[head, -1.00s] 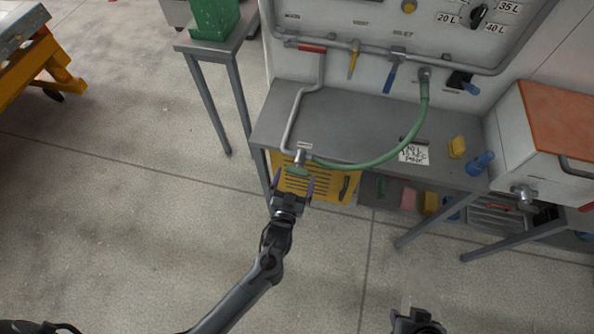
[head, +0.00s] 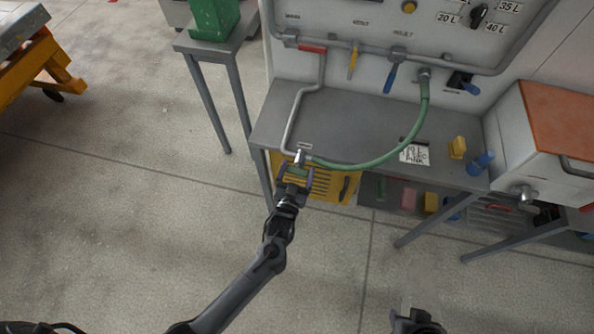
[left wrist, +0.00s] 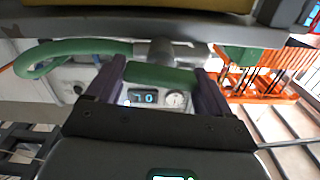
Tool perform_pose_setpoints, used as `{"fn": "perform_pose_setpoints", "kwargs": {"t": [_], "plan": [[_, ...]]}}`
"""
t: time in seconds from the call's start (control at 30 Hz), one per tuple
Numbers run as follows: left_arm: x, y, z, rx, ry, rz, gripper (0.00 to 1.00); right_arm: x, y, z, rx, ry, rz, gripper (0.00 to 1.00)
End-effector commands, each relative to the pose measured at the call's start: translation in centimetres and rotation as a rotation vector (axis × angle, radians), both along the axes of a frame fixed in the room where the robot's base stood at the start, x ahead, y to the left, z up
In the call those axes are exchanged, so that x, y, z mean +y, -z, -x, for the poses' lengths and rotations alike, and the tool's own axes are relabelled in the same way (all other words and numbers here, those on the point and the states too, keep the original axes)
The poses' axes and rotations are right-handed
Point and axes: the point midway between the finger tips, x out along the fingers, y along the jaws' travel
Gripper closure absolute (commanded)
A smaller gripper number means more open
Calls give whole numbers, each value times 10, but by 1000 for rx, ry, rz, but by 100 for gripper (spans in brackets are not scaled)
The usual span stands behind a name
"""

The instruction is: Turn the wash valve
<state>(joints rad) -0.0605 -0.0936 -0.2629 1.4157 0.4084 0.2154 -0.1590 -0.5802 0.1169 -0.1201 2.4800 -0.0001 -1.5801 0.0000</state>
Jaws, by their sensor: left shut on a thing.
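The wash valve's green handle (head: 298,171) sits below a metal fitting (head: 299,157) at the front left edge of the grey bench. My left gripper (head: 297,174) is shut on this handle, with one finger on each side. In the left wrist view the green handle (left wrist: 160,76) lies crosswise between the two dark fingers, under the grey fitting (left wrist: 162,50). My right gripper (head: 417,316) shows only partly at the bottom edge, away from the bench, and its fingers are not clear.
A green hose (head: 395,150) curves from the wall panel to the fitting. A grey pipe (head: 293,115) runs down beside it. A yellow slatted box (head: 325,186) is under the bench (head: 350,115). Other valve handles, blue (head: 391,76) and yellow (head: 353,62), hang on the panel. The floor in front is clear.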

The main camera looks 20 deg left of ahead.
Motion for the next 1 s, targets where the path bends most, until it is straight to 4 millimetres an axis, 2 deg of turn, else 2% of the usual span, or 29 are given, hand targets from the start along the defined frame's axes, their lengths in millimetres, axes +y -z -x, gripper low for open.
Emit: {"fn": "perform_pose_setpoints", "kwargs": {"t": [0.23, 0.47, 0.5, 0.6, 0.87, 1.0], "plan": [[1, 0, 0, -17, -2, 118, 49, 0, -2, 0, 0, 0, 0, 60], [1, 0, 0, -20, -2, 129, 49, 0, -2, 0, 0, -1, 1, 60], [1, 0, 0, -20, -2, 129, 17, 0, -2, 0, 0, -2, 2, 60], [1, 0, 0, -19, -1, 128, 2, -1, -2, 0, -1, -2, 4, 60], [1, 0, 1, -18, -1, 128, 0, -1, -2, 0, -1, -4, 5, 60], [0, 0, 8, -18, 0, 128, 0, -1, -3, 0, -1, -4, 5, 60]]}}
